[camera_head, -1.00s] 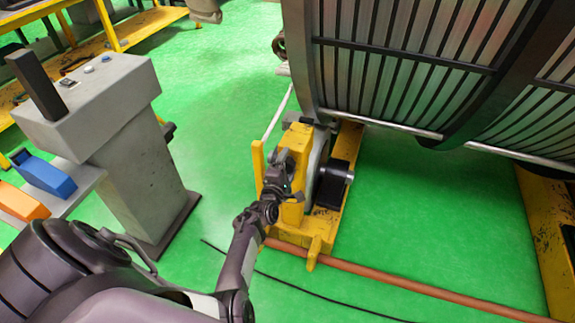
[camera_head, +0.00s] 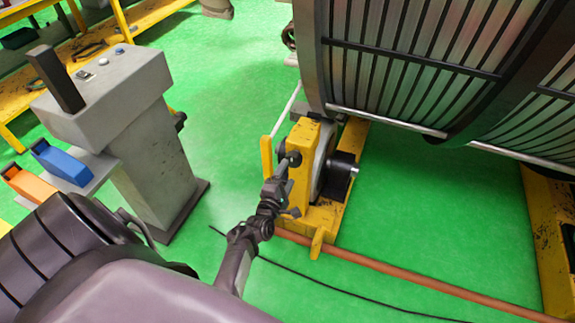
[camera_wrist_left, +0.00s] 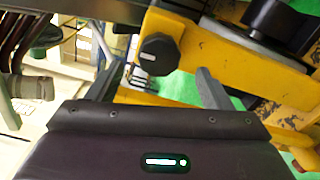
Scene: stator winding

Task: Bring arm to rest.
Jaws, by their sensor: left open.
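My left arm comes in from the lower left of the head view. Its gripper (camera_head: 281,184) is beside the yellow stand (camera_head: 303,148) under the big stator drum (camera_head: 410,55). In the left wrist view the two fingers (camera_wrist_left: 158,88) are spread apart. A dark knob (camera_wrist_left: 158,55) on the yellow stand shows beyond and between them, and nothing is held. The same knob on its short shaft (camera_head: 291,159) shows in the head view just above the gripper. My right gripper is out of view.
A brown pipe (camera_head: 420,284) and a black cable (camera_head: 340,293) lie on the green floor.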

